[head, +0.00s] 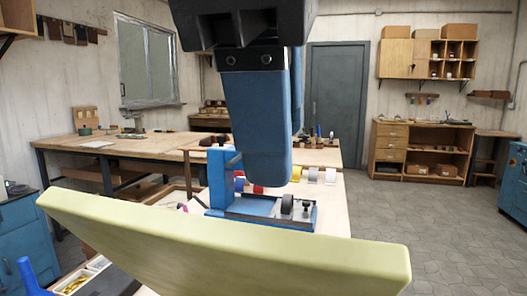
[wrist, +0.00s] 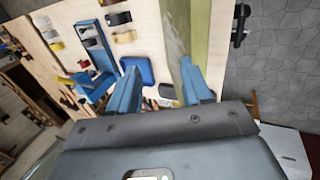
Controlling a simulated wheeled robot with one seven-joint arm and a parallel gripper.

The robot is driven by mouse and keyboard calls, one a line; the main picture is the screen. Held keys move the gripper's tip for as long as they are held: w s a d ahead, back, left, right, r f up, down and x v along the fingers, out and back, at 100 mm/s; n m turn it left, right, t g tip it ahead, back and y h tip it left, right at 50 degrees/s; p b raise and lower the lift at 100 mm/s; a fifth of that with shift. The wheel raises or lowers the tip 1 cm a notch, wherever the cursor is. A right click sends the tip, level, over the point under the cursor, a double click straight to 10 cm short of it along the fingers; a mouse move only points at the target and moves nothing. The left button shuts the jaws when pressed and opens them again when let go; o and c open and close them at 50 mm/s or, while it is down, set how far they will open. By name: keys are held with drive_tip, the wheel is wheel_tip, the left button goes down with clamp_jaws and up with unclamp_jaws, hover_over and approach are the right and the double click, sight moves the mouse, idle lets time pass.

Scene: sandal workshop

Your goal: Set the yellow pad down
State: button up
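The yellow pad (head: 225,250) is a long pale-yellow slab across the foreground of the head view, slanting down from left to right. In the wrist view the pad (wrist: 186,30) runs from the top edge down to the right finger. My gripper (wrist: 160,80) shows there as two blue fingers standing well apart. The pad lies beside the right finger, with a clear gap between it and the left finger. Whether the pad touches the right finger, and what supports it, cannot be told.
A pale worktable (wrist: 70,15) carries a blue tool fixture (head: 262,207), several coloured rolls (head: 312,174) and a blue block (wrist: 138,70). The table's edge and the grey floor (wrist: 280,50) lie right of the pad in the wrist view. Another bench (head: 140,146) stands behind at left.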

drive_tip(key=v, duration=0.8)
drive_tip(key=shift+r, duration=0.2)
drive_tip(key=shift+s+a, duration=0.1)
